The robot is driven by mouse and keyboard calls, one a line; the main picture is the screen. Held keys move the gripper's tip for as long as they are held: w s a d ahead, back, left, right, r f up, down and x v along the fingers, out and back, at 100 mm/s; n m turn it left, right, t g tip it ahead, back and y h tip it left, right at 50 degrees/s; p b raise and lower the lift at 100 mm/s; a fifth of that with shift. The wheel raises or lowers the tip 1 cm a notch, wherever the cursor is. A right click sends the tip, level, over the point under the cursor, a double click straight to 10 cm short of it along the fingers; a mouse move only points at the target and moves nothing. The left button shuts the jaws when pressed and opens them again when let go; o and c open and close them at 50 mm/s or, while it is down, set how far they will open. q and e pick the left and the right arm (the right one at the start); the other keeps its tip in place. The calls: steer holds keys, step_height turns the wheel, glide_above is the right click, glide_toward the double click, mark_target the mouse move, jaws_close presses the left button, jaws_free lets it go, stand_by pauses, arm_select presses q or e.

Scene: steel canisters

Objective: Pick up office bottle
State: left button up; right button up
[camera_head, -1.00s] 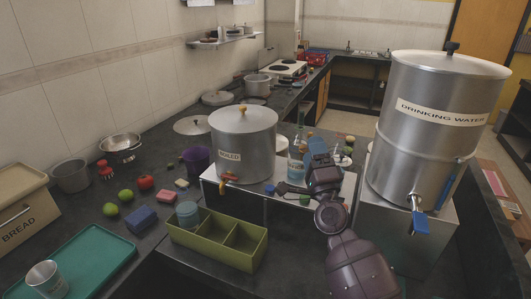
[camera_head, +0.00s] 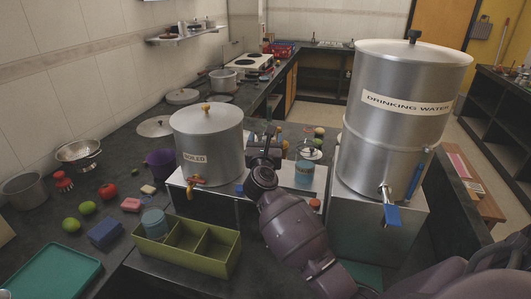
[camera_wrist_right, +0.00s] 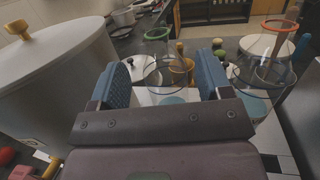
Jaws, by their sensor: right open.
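No label marks an office bottle. In the head view, a clear vessel with a bluish bottom (camera_head: 305,173) stands on the steel stand, right of my right gripper (camera_head: 264,152). The right gripper's blue fingers (camera_wrist_right: 165,78) are apart, with the green-rimmed vessel beyond or between them; I cannot tell which. My left gripper is not in view.
A steel "BOILED" pot (camera_head: 207,145) stands close left of my right gripper. A tall "DRINKING WATER" canister (camera_head: 398,125) stands at right. A green divided box (camera_head: 186,262) is in front. Small jars and lids crowd behind the stand.

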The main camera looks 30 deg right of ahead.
steer(key=shift+f+x, duration=0.1)
steer(key=shift+x, duration=1.75)
steer(key=shift+f+x, duration=0.15)
steer(key=shift+x, duration=1.7)
steer(key=shift+a, duration=0.1)
jaws_close()
